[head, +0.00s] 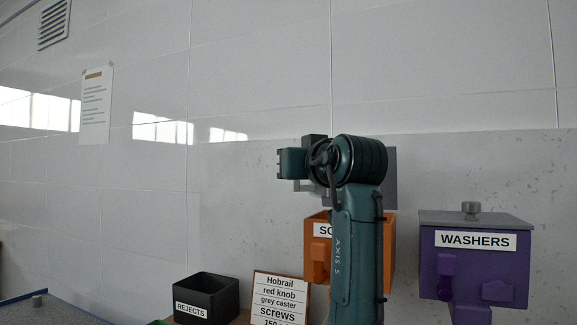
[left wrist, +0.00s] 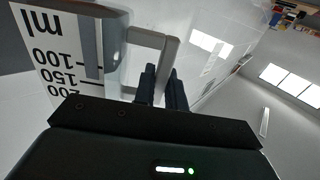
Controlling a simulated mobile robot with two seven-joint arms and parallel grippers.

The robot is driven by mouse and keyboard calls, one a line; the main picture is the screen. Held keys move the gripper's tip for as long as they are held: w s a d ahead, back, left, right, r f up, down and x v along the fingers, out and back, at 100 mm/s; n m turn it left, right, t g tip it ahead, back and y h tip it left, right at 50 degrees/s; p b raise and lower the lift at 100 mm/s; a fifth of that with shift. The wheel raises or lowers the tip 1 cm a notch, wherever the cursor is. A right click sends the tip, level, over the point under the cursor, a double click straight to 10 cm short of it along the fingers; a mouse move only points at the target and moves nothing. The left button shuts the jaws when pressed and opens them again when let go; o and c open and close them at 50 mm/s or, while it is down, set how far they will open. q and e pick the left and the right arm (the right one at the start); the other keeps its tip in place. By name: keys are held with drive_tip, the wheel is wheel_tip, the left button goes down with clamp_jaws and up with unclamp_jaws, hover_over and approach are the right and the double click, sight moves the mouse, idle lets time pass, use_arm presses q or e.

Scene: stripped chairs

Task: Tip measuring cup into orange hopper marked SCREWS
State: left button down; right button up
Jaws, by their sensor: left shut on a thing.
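My left gripper (left wrist: 162,88) is shut on the grey handle (left wrist: 168,45) of the measuring cup (left wrist: 110,38) in the left wrist view. The cup has a white scale marked ml, 100, 150 and 200, which appears upside down there; its contents are not visible. In the head view the orange hopper (head: 317,237) stands behind my teal arm, which covers most of its label; only "SC" shows. My arm's wrist is above the hopper in the picture. Grey parts show behind the wrist, but I cannot tell whether they are cup or gripper. My right gripper is not in view.
A purple WASHERS hopper (head: 475,268) with a grey lid stands right of the orange one. A black REJECTS bin (head: 207,298) and a card (head: 279,298) listing "screws" and "150" stand to the left. A pale wall (head: 250,170) closes the back.

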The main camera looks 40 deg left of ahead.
use_arm(q)
drive_tip(key=shift+a+r, duration=0.1)
drive_tip(key=shift+a, duration=0.05)
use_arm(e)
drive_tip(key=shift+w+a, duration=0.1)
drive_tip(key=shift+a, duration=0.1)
use_arm(q)
drive_tip(key=shift+r, duration=0.1)
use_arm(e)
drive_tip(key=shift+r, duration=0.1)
use_arm(q)
drive_tip(key=shift+p, duration=0.35)
drive_tip(key=shift+s+r+m+p, duration=0.1)
drive_tip(key=shift+r+m+p, duration=0.6)
drive_tip(key=shift+r+p, duration=0.2)
drive_tip(key=shift+r+m+p, duration=0.75)
drive_tip(key=shift+m+p, duration=0.15)
drive_tip(key=shift+p, duration=0.15)
drive_tip(key=shift+s+f, duration=0.1)
drive_tip(key=shift+r+m+p, duration=0.45)
drive_tip(key=shift+m+p, duration=0.1)
drive_tip(key=shift+m, duration=0.15)
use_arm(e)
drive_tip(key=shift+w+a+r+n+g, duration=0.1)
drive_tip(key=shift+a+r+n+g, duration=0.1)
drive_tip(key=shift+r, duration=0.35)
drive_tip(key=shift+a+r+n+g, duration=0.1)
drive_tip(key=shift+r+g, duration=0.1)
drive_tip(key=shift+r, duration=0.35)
